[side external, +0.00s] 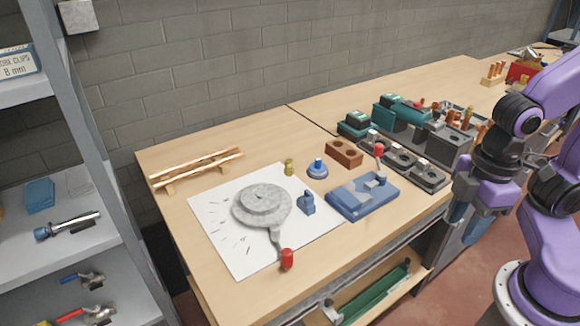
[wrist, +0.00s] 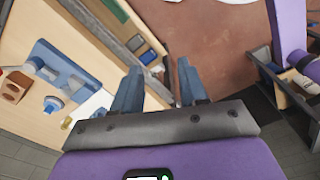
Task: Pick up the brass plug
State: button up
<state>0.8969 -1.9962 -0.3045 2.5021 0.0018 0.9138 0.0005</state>
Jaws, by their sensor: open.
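The brass plug (side external: 289,167) is a small upright yellowish cylinder. It stands on the wooden bench near the upper right edge of the white sheet (side external: 225,262), left of a blue-topped round piece (side external: 317,168). In the wrist view a small yellowish thing at the lower left (wrist: 66,123) looks like the same plug. My gripper (side external: 462,224) is at the right, past the front edge of the bench and well away from the plug. In the wrist view its blue fingers (wrist: 159,75) are apart with nothing between them.
A copper-pipe rack (side external: 197,170) is at the back left.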

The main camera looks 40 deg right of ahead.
jog(key=shift+o, duration=1.4)
